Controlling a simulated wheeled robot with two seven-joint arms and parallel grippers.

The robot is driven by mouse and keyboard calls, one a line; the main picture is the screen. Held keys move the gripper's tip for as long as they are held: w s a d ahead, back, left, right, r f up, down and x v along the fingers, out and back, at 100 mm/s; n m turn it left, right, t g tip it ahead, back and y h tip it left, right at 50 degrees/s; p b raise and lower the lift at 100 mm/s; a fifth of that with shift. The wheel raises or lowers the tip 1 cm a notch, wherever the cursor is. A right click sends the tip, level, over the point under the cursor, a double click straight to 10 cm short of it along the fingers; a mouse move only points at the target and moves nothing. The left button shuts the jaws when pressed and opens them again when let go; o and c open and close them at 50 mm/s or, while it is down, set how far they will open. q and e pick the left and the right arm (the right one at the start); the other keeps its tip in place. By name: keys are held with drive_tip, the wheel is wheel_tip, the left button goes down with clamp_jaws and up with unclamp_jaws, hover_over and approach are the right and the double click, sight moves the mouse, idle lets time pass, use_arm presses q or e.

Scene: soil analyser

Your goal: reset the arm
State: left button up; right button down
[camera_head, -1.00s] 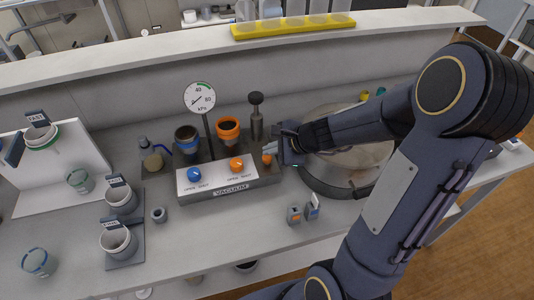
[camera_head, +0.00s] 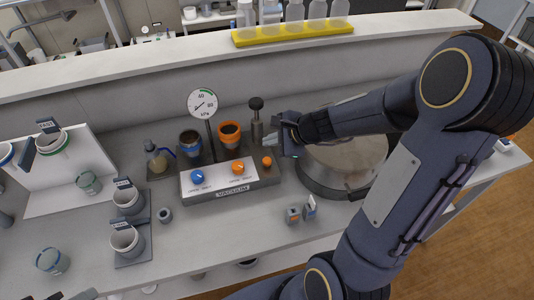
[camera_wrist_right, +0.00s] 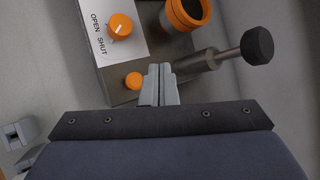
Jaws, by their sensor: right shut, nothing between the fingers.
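My right arm (camera_head: 385,170) reaches in from the right of the head view. Its gripper (camera_head: 272,141) is over the right end of the vacuum box (camera_head: 232,190), near the black-knobbed plunger (camera_head: 257,118). In the wrist view the two fingers (camera_wrist_right: 160,72) are together and empty. A small orange button (camera_wrist_right: 134,80) lies just left of the fingertips, and the orange knob (camera_wrist_right: 119,25) is farther up on the white OPEN/SHUT panel. My left gripper is not clearly seen; a few dark parts show at the bottom left of the head view.
A pressure gauge (camera_head: 202,102) stands behind the vacuum box, with a blue-ringed cup (camera_head: 190,143) and an orange-ringed cup (camera_head: 229,135). A round metal pan (camera_head: 340,165) sits under my right arm. Cups in holders (camera_head: 127,240) stand at left. Bench front is partly clear.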

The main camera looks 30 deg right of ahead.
drive_tip(key=shift+r, duration=0.2)
idle(0.3)
drive_tip(key=s+a+r+n+g+y, duration=0.1)
drive_tip(key=s+a+r+n+y, duration=0.1)
drive_tip(key=s+a+r+n, duration=0.7)
drive_tip(key=s+d+f+n+g+h, duration=0.1)
drive_tip(key=s+n+h, duration=0.1)
drive_tip(key=s+n, duration=0.8)
drive_tip(key=shift+s+f+n+g+h, duration=0.2)
drive_tip(key=shift+s+n+g+h, duration=0.15)
drive_tip(key=shift+s, duration=0.75)
